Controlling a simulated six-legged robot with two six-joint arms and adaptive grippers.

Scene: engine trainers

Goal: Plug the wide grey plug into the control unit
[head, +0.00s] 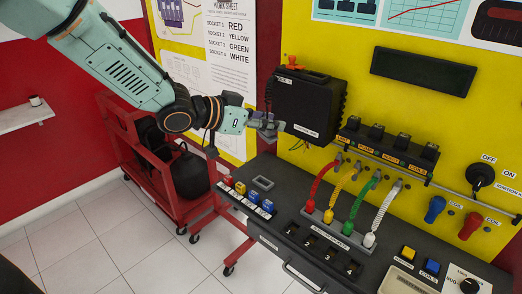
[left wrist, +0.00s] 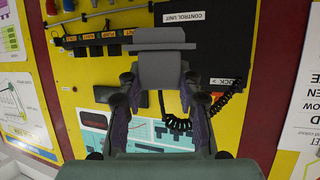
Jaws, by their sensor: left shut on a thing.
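The control unit (head: 305,104) is a black box on the yellow wall panel; in the left wrist view its dark face (left wrist: 232,48) and label show, turned upside down. My left gripper (head: 266,124) is beside the unit's lower left edge. It is shut on the wide grey plug (head: 271,132). In the left wrist view the plug (left wrist: 160,68) lies across between the two fingers (left wrist: 160,92), its wide end toward the label. The plug overlaps the unit in that view; I cannot tell whether they touch. My right gripper is not in view.
A black coiled cable (left wrist: 214,110) hangs by the unit. A row of black blocks (head: 390,145) is on the wall to its right. Red, yellow, green and white cables (head: 352,205) rise from the dark bench (head: 285,195) below. A red trolley (head: 140,150) stands at left.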

